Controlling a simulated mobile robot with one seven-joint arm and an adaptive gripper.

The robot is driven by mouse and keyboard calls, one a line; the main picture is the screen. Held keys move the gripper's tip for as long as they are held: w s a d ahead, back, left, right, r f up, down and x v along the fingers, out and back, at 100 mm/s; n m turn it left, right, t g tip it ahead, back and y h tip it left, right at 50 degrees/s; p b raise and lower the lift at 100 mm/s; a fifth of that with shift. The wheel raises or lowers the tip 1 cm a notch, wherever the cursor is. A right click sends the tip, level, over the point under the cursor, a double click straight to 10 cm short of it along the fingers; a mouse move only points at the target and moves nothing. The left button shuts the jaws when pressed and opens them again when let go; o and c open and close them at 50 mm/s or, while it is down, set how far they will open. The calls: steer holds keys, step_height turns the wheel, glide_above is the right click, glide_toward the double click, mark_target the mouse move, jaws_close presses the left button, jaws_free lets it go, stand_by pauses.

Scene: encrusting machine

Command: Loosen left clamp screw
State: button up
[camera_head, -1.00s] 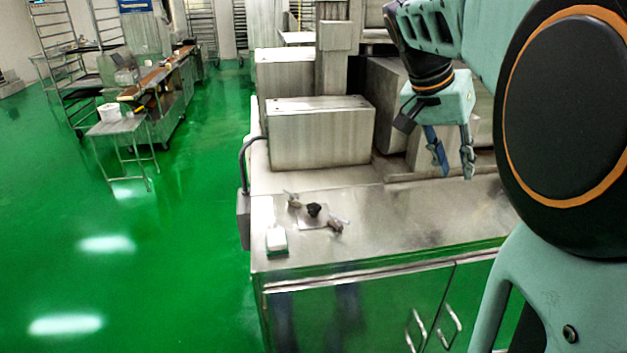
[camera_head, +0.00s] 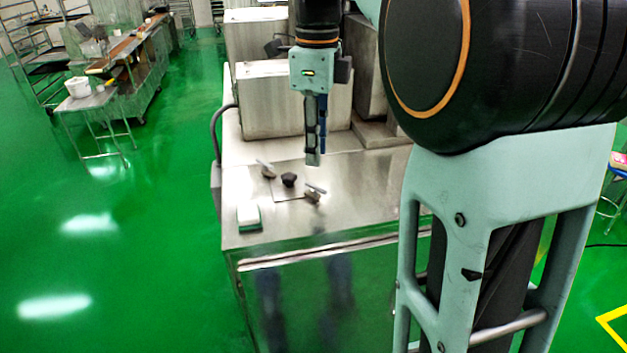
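Two small clamp screws with lever-like handles stand on the steel worktop around a thin plate. The left clamp screw (camera_head: 266,169) is at the plate's back left corner, the right one (camera_head: 313,193) at its front right. A dark knob (camera_head: 289,180) sits between them. My gripper (camera_head: 315,160) points down above the worktop, to the right of the left clamp screw and apart from it.
A white and green block (camera_head: 249,217) lies near the worktop's front left corner. Steel machine housings (camera_head: 275,105) rise behind the plate. The steel worktop (camera_head: 365,180) is clear to the right of the clamps. A small side table (camera_head: 88,100) stands far left on the green floor.

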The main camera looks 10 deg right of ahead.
mark_target(316, 187)
step_height(316, 187, down, 9)
steer(key=shift+r, duration=0.2)
